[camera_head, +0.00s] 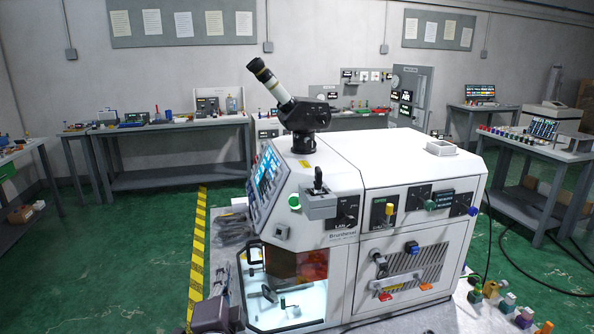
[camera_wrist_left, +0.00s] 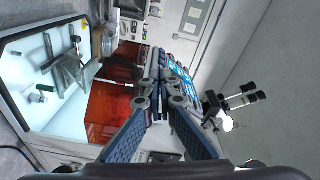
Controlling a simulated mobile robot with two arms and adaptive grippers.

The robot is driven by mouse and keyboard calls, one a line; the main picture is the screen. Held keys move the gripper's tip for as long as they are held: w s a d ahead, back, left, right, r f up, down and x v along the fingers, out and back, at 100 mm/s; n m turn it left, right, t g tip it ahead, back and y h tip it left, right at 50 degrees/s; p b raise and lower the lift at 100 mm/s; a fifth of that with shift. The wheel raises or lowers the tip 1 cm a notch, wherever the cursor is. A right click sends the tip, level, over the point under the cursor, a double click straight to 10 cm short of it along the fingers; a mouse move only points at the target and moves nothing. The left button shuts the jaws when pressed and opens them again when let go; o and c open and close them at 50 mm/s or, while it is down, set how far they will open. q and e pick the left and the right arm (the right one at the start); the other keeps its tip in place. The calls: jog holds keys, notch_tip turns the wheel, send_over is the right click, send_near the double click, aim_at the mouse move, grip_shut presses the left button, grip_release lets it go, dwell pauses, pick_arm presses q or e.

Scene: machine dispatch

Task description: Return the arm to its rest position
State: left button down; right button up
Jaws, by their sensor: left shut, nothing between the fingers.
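My left arm enters at the bottom left of the head view, its dark wrist low beside the white machine (camera_head: 330,235). My left gripper (camera_head: 224,283) is near the left side of the machine's lit chamber (camera_head: 290,300). In the left wrist view the fingers of my left gripper (camera_wrist_left: 160,90) come together, shut with nothing held. The lit chamber (camera_wrist_left: 50,75) and its orange window (camera_wrist_left: 108,100) show on the left there. I cannot tell the exact gap between the gripper and the machine. My right gripper is not in view.
A microscope-like eyepiece (camera_head: 275,82) stands on the machine, also in the left wrist view (camera_wrist_left: 240,100). A joystick box (camera_head: 318,200) sticks out at its front. Several coloured parts (camera_head: 515,308) lie at the lower right. Green floor (camera_head: 150,245) is open at left, with a yellow-black stripe (camera_head: 197,260).

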pick_arm(q)
jog(key=s+a+f+n+g, duration=0.3)
jog(key=s+f+n+g, duration=0.1)
jog(key=s+f, duration=0.5)
jog(key=s+a+f+n+g, duration=0.3)
jog(key=s+f+n+g, duration=0.1)
jog(key=s+f, duration=0.55)
jog(key=s+d+f+n+g+h, duration=0.1)
jog(key=s+f+n+g, duration=0.15)
jog(key=s, duration=0.65)
jog(key=s+d+f+n+g+h, duration=0.1)
jog(key=s+f+g, duration=0.3)
jog(key=s, duration=0.6)
notch_tip(320, 180, down, 30)
jog(key=s+g+b, duration=0.1)
jog(key=s+b, duration=0.1)
jog(key=b, duration=0.1)
jog(key=s+a+f+g+b, duration=0.1)
jog(key=s+a+f+b, duration=0.2)
jog(key=s+f, duration=1.4)
jog(key=shift+s+f, duration=0.2)
jog(key=shift+f, duration=0.55)
